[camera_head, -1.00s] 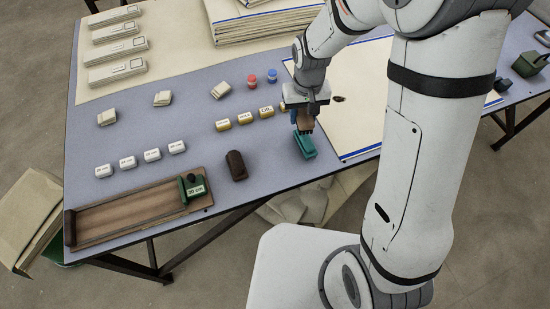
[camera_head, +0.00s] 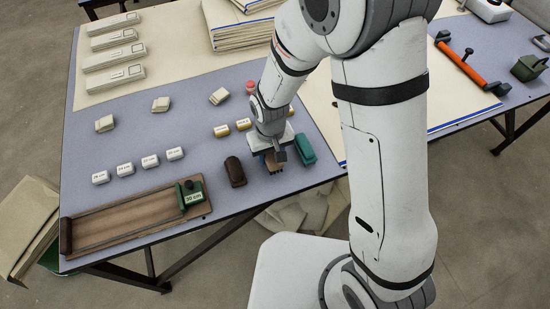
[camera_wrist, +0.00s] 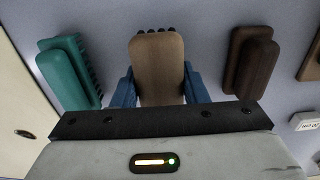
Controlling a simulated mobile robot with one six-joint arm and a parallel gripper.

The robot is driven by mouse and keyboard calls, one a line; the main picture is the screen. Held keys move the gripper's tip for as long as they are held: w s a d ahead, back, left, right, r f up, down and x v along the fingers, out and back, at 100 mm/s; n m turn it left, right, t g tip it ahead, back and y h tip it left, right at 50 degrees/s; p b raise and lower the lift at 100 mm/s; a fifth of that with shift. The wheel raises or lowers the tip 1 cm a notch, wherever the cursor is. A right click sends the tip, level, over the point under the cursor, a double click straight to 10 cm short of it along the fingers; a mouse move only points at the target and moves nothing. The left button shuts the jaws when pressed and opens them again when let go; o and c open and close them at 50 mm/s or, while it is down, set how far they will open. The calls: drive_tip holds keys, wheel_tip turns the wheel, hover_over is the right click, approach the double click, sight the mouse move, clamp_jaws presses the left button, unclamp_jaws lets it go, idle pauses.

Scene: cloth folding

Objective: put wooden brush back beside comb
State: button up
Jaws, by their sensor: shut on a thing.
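My gripper (camera_head: 271,157) is shut on the wooden brush (camera_wrist: 157,68), light brown with dark bristles showing at its far end. The blue fingers (camera_wrist: 158,90) grip its two sides. In the head view the brush (camera_head: 273,168) shows only partly under my gripper, near the table's front edge. A teal piece with a row of dark teeth or bristles (camera_wrist: 65,72), perhaps the comb, lies beside it; it is right of the brush in the head view (camera_head: 305,149). I cannot tell whether the brush touches the table.
A dark brown block (camera_head: 235,171) lies close on the brush's left in the head view. Small labelled blocks (camera_head: 150,161) stand behind. The table's front edge is near.

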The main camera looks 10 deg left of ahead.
drive_tip(key=shift+f, duration=0.85)
drive_tip(key=shift+f, duration=0.15)
drive_tip(key=o, duration=1)
